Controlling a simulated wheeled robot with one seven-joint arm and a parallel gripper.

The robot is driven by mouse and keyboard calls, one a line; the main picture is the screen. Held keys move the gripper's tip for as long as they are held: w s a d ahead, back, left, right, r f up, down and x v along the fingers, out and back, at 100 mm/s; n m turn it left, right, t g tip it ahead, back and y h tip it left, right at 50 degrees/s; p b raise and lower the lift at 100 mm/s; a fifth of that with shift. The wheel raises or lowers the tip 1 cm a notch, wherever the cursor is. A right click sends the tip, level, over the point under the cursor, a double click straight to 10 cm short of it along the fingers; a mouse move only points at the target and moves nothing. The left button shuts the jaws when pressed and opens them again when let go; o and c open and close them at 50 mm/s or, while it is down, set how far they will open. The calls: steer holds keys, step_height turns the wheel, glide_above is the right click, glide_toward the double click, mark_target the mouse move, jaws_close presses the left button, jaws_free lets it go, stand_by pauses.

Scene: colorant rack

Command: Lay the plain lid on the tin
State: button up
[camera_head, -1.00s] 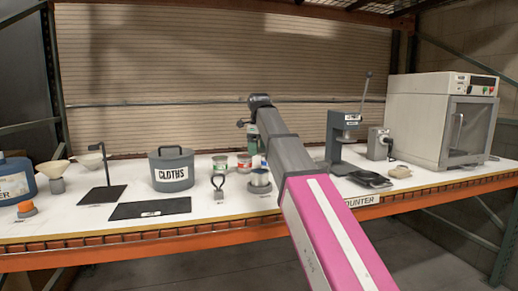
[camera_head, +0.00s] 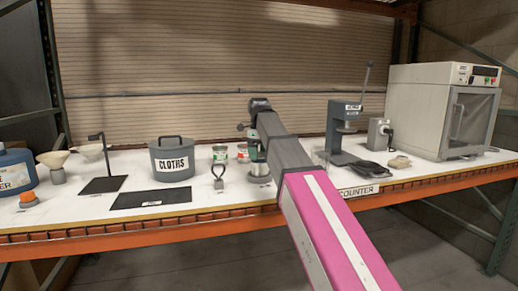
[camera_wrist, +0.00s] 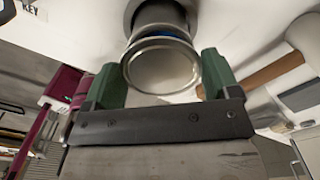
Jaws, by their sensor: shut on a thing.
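The plain lid (camera_wrist: 160,66) is a round, shiny metal disc with a raised rim. It is between the two green fingers of my gripper (camera_wrist: 163,80), which is shut on it. The tin (camera_wrist: 158,13) is just beyond the lid in the wrist view, with a strip of blue showing at its mouth. The lid overlaps the tin's near side in that view; I cannot tell whether they touch. In the head view the silver tin (camera_head: 259,172) stands on the counter below my gripper, partly hidden by it and my arm.
Green-labelled (camera_head: 220,154) and red-labelled (camera_head: 242,153) cans stand behind the tin. A small black-handled tool (camera_head: 218,178) stands just left of it. A press (camera_head: 337,130) stands right.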

steer(key=shift+f, duration=0.75)
stand_by(0.5)
steer(key=o, duration=0.8)
steer(key=shift+c, duration=0.2)
